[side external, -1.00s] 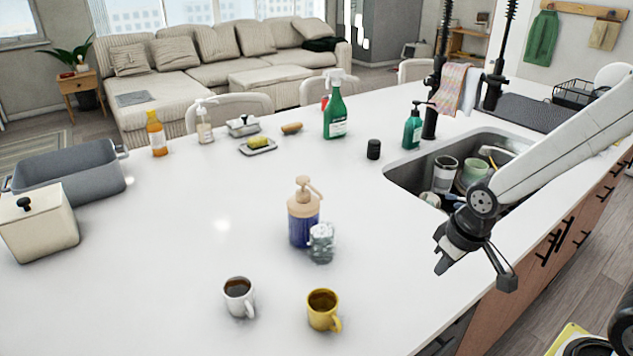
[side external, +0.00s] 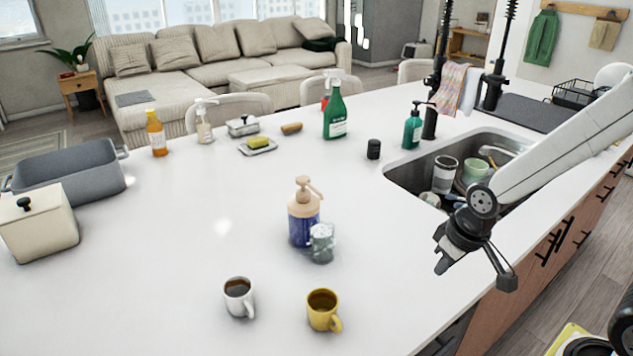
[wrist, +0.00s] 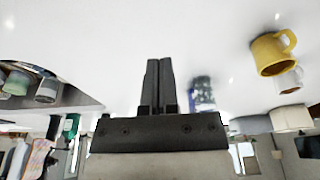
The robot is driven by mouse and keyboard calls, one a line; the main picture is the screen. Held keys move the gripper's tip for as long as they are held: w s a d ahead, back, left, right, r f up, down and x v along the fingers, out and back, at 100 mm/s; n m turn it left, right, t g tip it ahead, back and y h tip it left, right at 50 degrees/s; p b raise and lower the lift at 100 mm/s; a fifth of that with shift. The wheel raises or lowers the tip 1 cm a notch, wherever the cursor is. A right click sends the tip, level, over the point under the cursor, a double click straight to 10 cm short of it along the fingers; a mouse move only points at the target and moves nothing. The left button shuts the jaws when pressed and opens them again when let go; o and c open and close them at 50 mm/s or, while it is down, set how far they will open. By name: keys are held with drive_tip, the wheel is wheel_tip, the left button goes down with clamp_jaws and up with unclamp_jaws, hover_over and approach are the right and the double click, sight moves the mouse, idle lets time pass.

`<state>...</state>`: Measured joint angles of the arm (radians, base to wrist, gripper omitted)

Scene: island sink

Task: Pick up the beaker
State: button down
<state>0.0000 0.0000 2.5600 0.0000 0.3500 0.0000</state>
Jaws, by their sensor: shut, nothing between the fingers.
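The beaker (side external: 321,246) is a small clear glass vessel standing upright on the white counter. It stands right in front of a blue pump bottle (side external: 302,222) with a beige top; I cannot tell if they touch. In the upside-down wrist view the beaker (wrist: 202,86) is a blurred grey shape right of my fingers, with the pump bottle (wrist: 204,104) beyond it. My gripper (side external: 442,264) is above the counter's edge by the sink, well to the right of the beaker. In the wrist view my gripper (wrist: 159,63) has its two fingers together, empty.
A white mug (side external: 239,297) and a yellow mug (side external: 322,311) stand in front of the beaker. A sink (side external: 402,178) holding dishes lies at the right. A green spray bottle (side external: 335,115) stands farther back. The counter between gripper and beaker is clear.

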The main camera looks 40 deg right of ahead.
unclamp_jaws()
idle(0.3)
